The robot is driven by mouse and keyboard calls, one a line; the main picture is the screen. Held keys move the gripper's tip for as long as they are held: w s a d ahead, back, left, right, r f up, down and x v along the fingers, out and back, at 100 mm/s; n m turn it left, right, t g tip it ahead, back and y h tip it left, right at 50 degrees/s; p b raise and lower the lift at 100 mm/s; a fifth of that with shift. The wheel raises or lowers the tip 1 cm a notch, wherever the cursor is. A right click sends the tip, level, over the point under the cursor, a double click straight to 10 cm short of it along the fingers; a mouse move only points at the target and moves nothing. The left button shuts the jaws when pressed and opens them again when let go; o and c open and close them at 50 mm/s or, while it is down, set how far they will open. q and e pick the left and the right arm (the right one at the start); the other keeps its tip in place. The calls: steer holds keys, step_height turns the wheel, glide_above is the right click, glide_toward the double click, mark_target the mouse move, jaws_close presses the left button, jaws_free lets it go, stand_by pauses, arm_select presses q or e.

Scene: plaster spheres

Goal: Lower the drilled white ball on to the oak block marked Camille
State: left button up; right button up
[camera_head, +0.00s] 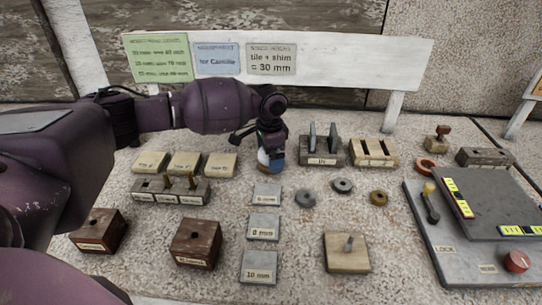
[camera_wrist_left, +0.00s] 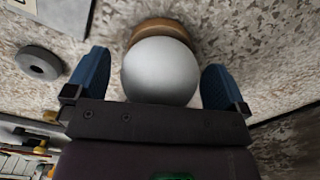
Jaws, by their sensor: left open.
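The white ball (camera_wrist_left: 160,72) sits between the two blue fingers of my left gripper (camera_wrist_left: 156,82) in the left wrist view, on a round brown base (camera_wrist_left: 158,26). A gap shows on each side, so the fingers are open around it, not touching. In the head view my left gripper (camera_head: 271,154) points down and mostly hides the ball (camera_head: 263,157). No drilled hole shows. Two dark brown wooden blocks with holes on top, one at the left (camera_head: 99,231) and one nearer the middle (camera_head: 197,244), carry front labels too blurred to read surely. My right gripper is not in view.
Grey labelled tiles (camera_head: 263,227) lie in a column in front of the ball. A pale block with a peg (camera_head: 347,252) stands to the right, near several rings (camera_head: 343,186). Slotted blocks (camera_head: 374,152) stand behind. A grey panel (camera_head: 470,265) fills the right.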

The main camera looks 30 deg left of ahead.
arm_select(q)
steer(key=shift+c, duration=0.5)
steer(key=c, duration=1)
steer(key=shift+o, duration=0.2)
